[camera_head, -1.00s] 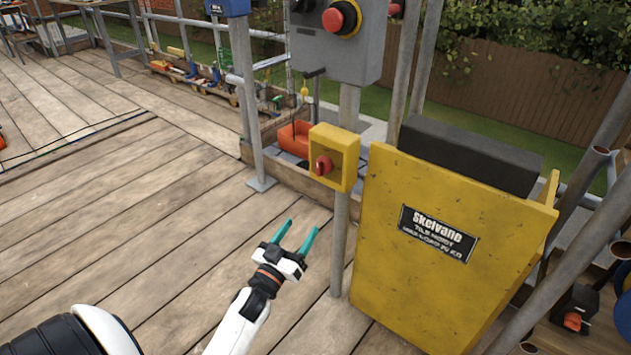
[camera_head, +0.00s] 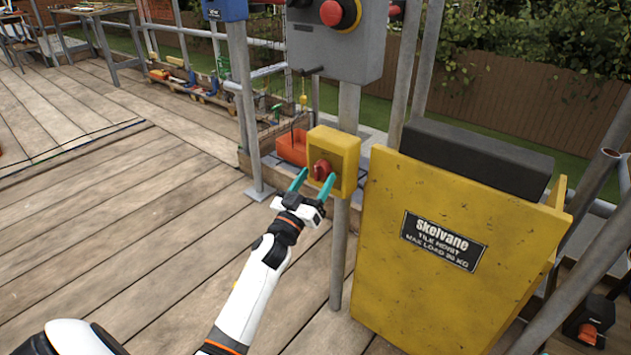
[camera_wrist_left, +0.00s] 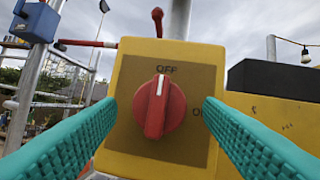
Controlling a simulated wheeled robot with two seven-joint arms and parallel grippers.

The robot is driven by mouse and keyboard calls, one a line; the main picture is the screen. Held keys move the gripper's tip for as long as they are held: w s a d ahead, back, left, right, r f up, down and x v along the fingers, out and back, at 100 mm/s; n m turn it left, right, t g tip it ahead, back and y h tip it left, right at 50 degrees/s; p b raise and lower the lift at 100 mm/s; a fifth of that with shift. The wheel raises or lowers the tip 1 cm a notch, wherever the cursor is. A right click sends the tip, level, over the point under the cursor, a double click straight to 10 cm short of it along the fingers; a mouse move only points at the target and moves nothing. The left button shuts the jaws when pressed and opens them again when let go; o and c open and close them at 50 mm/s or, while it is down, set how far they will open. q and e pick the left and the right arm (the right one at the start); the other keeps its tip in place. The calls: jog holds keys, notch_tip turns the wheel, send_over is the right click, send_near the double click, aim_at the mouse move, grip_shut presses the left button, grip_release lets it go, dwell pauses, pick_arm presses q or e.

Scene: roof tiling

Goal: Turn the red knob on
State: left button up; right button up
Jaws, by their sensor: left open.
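The red knob (camera_head: 322,170) sits on the front of a yellow switch box (camera_head: 346,148) fixed to a grey post. In the left wrist view the knob (camera_wrist_left: 159,106) stands upright, its white line pointing up at the word "OFF". Part of another label shows at the right of the plate, half hidden by a finger. My left gripper (camera_head: 313,183) is open, with its teal fingers pointing at the box. In the left wrist view its fingers (camera_wrist_left: 159,125) lie on either side of the knob, apart from it. My right gripper is not in view.
A yellow tile hoist (camera_head: 420,290) stands just right of the post. A grey control box (camera_head: 345,55) with a red button (camera_head: 333,13) is above the switch. An orange bin (camera_head: 292,147) is behind it. The wooden deck (camera_head: 130,230) at left is clear.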

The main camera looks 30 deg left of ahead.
pick_arm(q)
jog(key=shift+w+r, duration=0.1)
jog(key=shift+w, duration=0.2)
jog(key=c, duration=1)
jog(key=shift+o, duration=0.2)
